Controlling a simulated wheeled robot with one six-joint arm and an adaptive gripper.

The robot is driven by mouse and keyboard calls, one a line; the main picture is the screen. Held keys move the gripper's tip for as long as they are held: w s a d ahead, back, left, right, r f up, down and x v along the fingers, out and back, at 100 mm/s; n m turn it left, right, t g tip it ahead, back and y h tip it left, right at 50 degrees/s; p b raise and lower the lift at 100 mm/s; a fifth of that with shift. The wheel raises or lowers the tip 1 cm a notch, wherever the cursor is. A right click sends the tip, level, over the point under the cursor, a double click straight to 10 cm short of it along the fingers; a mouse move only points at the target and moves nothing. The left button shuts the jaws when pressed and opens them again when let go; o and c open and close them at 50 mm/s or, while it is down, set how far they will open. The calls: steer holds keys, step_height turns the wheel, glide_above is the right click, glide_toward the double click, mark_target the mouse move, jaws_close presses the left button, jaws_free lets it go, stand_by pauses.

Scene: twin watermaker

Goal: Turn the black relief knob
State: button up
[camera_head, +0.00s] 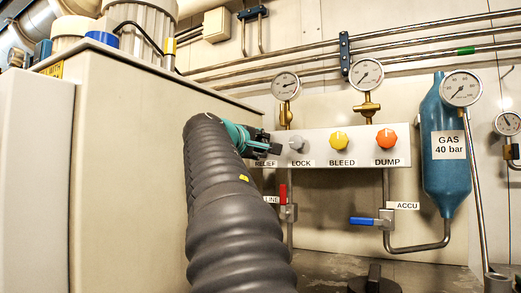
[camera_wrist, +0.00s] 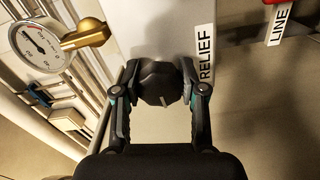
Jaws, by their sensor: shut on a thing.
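The black relief knob (camera_wrist: 158,84) shows in the wrist view, beside the RELIEF label (camera_wrist: 205,54), with a light pointer mark on its face. My gripper (camera_wrist: 160,92) has one finger on each side of the knob and is shut on it. In the head view my gripper (camera_head: 264,143) reaches the left end of the white panel (camera_head: 316,155). My arm and gripper hide the knob there and cover part of the RELIEF label (camera_head: 265,164).
To the right on the panel are the grey LOCK knob (camera_head: 296,143), yellow BLEED knob (camera_head: 338,142) and orange DUMP knob (camera_head: 386,138). Below are a red-handled valve (camera_head: 283,193) and a blue-handled valve (camera_head: 363,221). Gauges stand above. A large cabinet (camera_head: 130,170) flanks my arm.

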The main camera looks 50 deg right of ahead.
steer(key=shift+m, duration=0.4)
steer(key=o, duration=1.2)
steer(key=shift+c, duration=0.2)
steer(key=v, duration=1.2)
